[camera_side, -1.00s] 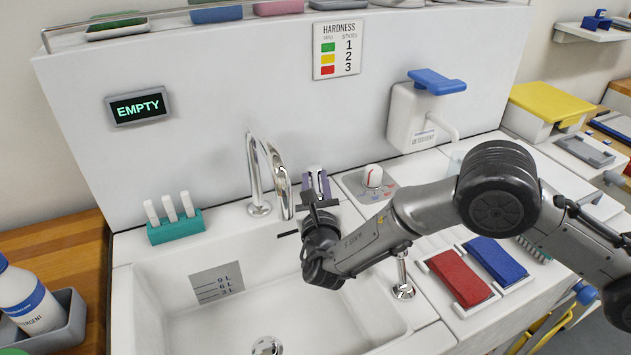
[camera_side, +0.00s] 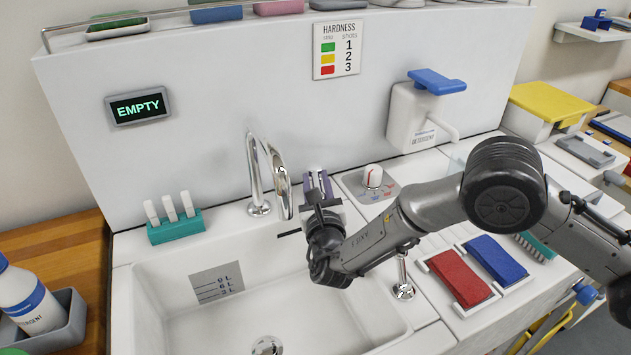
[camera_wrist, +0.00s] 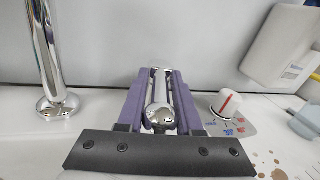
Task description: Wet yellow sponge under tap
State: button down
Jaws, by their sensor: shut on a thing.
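My gripper (camera_side: 318,184) is at the back rim of the sink, just right of the chrome tap (camera_side: 281,182). In the wrist view its purple fingers (camera_wrist: 160,95) are shut on the chrome tap lever (camera_wrist: 159,114), one finger on each side. The tap's spout curves over the sink (camera_side: 145,318), and no water shows under it. The tap's base also shows at the left of the wrist view (camera_wrist: 57,104). No yellow sponge shows in either view. The visible part of the sink basin holds no sponge.
A red-marked dial (camera_side: 373,177) stands right of the gripper, below a detergent dispenser (camera_side: 407,117). A teal holder (camera_side: 176,230) stands left of the tap. Red (camera_side: 460,278) and blue (camera_side: 496,259) blocks lie on the right counter. A display (camera_side: 138,106) reads EMPTY.

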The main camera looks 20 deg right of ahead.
jog(key=shift+d+n+t+y, duration=0.15)
jog(key=shift+d+n+y, duration=0.15)
jog(key=shift+n+y, duration=0.35)
jog(key=shift+d+n+t+y, duration=0.15)
jog(key=shift+d+n+y, duration=0.25)
jog(key=shift+y, duration=0.45)
jog(key=shift+a, duration=0.1)
jog(key=c, duration=0.8)
grip_release()
jog(key=shift+o, duration=0.2)
jog(key=shift+s+a, duration=0.1)
jog(key=shift+s+a, duration=0.1)
jog(key=shift+s, duration=0.15)
jog(key=s+a, duration=0.1)
jog(key=s, duration=1.2)
jog(key=shift+a, duration=0.15)
